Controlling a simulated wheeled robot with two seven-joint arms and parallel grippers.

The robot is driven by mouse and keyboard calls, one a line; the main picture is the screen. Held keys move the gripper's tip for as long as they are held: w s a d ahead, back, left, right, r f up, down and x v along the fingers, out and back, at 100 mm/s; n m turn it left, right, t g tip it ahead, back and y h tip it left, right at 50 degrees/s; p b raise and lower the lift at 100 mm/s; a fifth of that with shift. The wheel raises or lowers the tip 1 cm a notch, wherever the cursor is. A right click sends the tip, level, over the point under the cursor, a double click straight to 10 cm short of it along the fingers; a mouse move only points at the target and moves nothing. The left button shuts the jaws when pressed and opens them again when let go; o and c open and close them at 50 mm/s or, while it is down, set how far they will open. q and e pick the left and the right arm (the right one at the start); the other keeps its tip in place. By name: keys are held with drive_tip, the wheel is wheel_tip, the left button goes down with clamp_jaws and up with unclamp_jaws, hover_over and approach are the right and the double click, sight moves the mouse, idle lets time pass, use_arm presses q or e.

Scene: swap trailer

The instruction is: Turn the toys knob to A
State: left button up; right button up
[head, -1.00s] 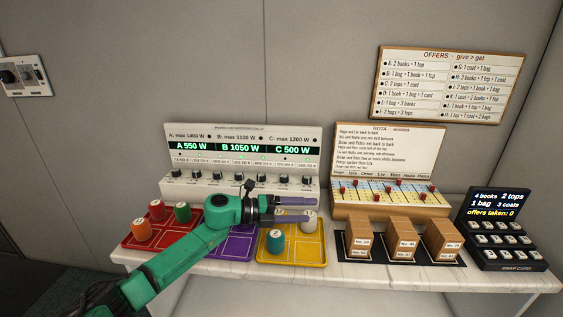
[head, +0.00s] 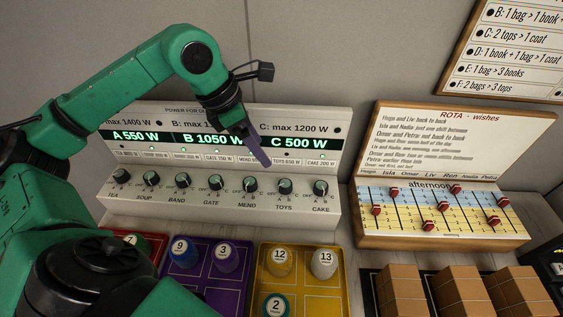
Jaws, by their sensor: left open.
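The power panel (head: 220,210) shows a row of dark knobs with labels below. The toys knob (head: 285,186) is second from the right, between mend and cake. I cannot clearly tell which letter its pointer faces. My left gripper (head: 260,155) is above and a little left of the toys knob, in front of the display, apart from the knob. It is open and empty, its purple fingers pointing down and right and overlapping in this view. The display reads A 550 W, B 1050 W and C 500 W. My right gripper is not in view.
Red, purple (head: 229,302) and yellow (head: 341,290) trays with numbered pieces lie in front of the panel. The rota board (head: 440,240) with red pegs stands right of it. Brown boxes (head: 460,292) stand in front of the rota. The offers board (head: 510,50) hangs above.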

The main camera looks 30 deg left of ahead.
use_arm(q)
drive_tip(key=p, duration=0.1)
approach(285, 183)
drive_tip(key=p+x, duration=0.1)
drive_tip(key=x, duration=0.7)
drive_tip(key=shift+f+p, duration=0.1)
drive_tip(key=shift+p, duration=0.2)
drive_tip(key=shift+d+f, duration=0.1)
drive_tip(key=shift+f, duration=0.15)
drive_tip(key=shift+c, duration=0.7)
clamp_jaws()
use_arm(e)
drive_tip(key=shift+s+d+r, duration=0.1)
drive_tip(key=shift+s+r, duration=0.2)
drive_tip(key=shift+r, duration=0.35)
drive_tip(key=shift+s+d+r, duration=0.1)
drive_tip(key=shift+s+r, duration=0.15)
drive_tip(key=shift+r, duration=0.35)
